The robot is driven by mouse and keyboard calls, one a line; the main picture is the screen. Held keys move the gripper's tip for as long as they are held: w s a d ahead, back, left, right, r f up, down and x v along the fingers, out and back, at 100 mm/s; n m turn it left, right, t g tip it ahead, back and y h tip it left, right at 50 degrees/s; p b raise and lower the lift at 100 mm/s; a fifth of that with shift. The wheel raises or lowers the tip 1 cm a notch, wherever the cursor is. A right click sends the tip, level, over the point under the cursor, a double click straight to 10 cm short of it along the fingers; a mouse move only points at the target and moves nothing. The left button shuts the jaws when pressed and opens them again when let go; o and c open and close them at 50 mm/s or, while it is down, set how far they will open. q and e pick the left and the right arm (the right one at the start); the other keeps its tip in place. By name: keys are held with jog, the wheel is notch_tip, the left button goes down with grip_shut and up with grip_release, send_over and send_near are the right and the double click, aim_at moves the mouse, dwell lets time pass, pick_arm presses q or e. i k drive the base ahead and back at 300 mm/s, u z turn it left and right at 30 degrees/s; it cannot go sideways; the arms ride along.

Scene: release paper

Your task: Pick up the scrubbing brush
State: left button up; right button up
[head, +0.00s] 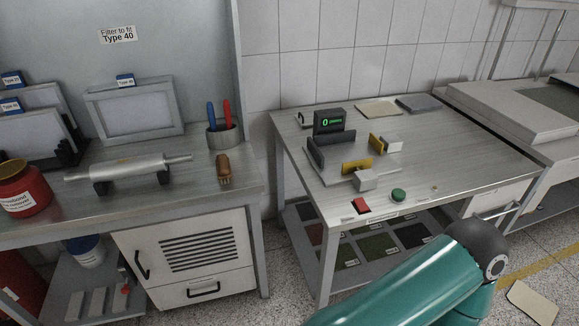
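In the head view a small brush with a brown wooden handle and pale bristles (223,170) lies on the left metal bench, near its right front corner. It lies just in front of a metal cup (222,136) holding a blue-handled and a red-handled tool. Nothing touches the brush. A teal arm link of mine with a dark joint crosses the lower right, over the floor and apart from the brush. Neither gripper is in view.
A rolling pin on dark stands (128,171) and a red jar (22,187) stand left of the brush. Framed filters (133,110) stand behind. A gap separates this bench from the right table (455,150), which carries a device with a green display (330,121).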

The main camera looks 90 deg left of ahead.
aim_at(223, 171)
jog(key=z, duration=0.5)
jog(key=i, duration=0.25)
jog(key=u, duration=2.2)
jog(key=i, duration=0.2)
jog(key=u, duration=2.2)
jog(key=k, duration=0.55)
jog(key=u, duration=0.35)
jog(key=i, duration=1.65)
jog(key=z, duration=0.4)
